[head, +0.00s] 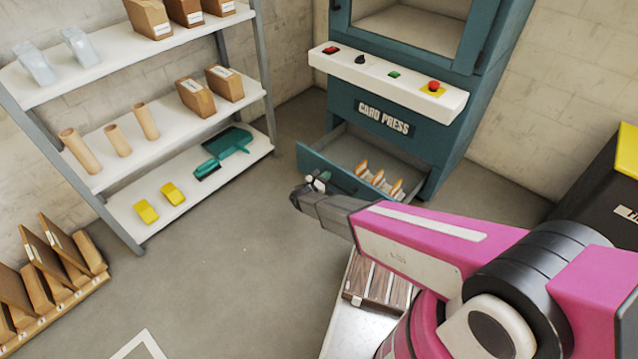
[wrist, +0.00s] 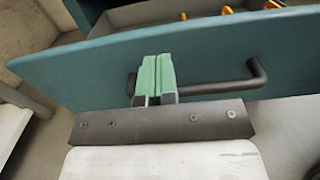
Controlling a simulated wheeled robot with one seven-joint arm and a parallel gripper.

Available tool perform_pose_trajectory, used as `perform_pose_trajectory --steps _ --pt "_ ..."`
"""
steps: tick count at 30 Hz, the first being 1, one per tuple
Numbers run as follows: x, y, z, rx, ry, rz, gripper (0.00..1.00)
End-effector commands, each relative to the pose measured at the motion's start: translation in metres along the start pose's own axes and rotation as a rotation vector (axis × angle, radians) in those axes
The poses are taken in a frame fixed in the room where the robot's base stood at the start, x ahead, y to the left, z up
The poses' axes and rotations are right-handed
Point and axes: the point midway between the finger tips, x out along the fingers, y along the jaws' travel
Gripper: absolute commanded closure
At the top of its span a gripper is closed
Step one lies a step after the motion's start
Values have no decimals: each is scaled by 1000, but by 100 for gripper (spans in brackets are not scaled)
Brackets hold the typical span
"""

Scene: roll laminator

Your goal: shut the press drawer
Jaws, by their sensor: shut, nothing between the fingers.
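The press drawer (head: 342,178) is pulled out from the lower part of the teal card press (head: 398,122). Several upright orange-and-white items (head: 380,180) stand inside it. In the wrist view the teal drawer front (wrist: 75,72) spans the picture, with a dark bar handle (wrist: 215,88) across it. My gripper (head: 318,180) is at the drawer front. Its green fingers (wrist: 158,72) are together with nothing between them. They overlap the left part of the handle in the wrist view; whether they touch the handle or the panel I cannot tell.
A white control panel (head: 385,82) juts out above the drawer. A shelf unit (head: 190,190) with boxes and rolls stands to the left. A dark bin with a yellow lid (head: 628,150) is at the right. The floor (head: 230,270) between shelf and press is clear.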

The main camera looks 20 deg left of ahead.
Motion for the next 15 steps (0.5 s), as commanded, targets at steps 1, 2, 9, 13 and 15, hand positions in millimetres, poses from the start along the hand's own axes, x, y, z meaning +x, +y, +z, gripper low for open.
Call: perform_pose_trajectory --steps 1,2,9,13,15 --pt "10 0 -1 0 0 -2 100" --pt "14 0 -1 0 0 -2 100" --pt "38 0 0 0 0 -1 100" --pt "42 0 0 0 0 0 100" --pt "42 0 0 0 0 0 100"
